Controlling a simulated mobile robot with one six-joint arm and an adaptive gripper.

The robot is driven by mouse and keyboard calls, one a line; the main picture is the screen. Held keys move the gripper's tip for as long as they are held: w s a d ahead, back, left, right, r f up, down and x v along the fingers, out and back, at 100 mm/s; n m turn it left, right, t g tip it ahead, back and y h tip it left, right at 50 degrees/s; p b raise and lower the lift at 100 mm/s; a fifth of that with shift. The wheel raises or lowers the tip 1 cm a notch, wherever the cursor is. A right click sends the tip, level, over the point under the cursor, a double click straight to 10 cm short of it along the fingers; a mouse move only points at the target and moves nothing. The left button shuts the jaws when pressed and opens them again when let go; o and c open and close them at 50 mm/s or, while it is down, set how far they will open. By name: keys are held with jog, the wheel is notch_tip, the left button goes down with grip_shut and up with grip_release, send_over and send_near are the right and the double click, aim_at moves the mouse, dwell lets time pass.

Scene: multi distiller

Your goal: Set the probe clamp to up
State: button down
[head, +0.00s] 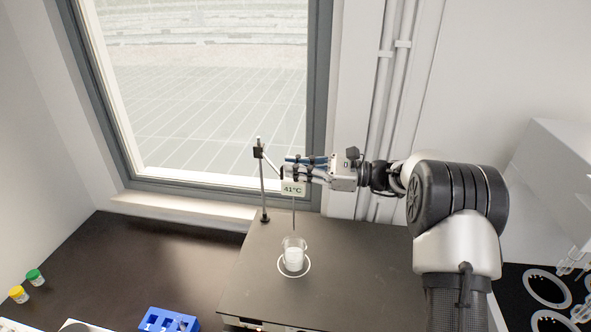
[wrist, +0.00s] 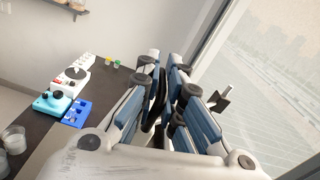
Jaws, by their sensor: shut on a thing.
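The probe clamp, a small black block (head: 258,152), sits near the top of a thin upright stand rod (head: 263,185) at the back of the dark bench. A probe display reading 41°C (head: 293,189) hangs below my gripper, with a thin probe (head: 294,214) pointing down above a beaker (head: 293,255) of white contents. My gripper (head: 290,172) is at the clamp's right, at about the height of the display, and is shut on part of the probe clamp. In the wrist view its blue-padded fingers (wrist: 160,105) hide most of what is between them.
The beaker stands in a white ring on the bench (head: 350,265). A blue rack (head: 168,320) is at the front left, with yellow- and green-capped vials (head: 34,277) farther left. The window (head: 205,90) is close behind the stand.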

jog(key=c, duration=1.7)
grip_release()
jog(key=shift+w+r, duration=0.3)
jog(key=shift+r, duration=0.15)
jog(key=shift+d, duration=0.1)
jog(key=d, duration=0.4)
jog(key=s+d, duration=0.1)
jog(key=d, duration=0.3)
jog(key=s+d, duration=0.1)
jog(key=d, duration=0.2)
jog(key=shift+s+d+f, duration=0.2)
jog(key=shift+d+f, duration=0.2)
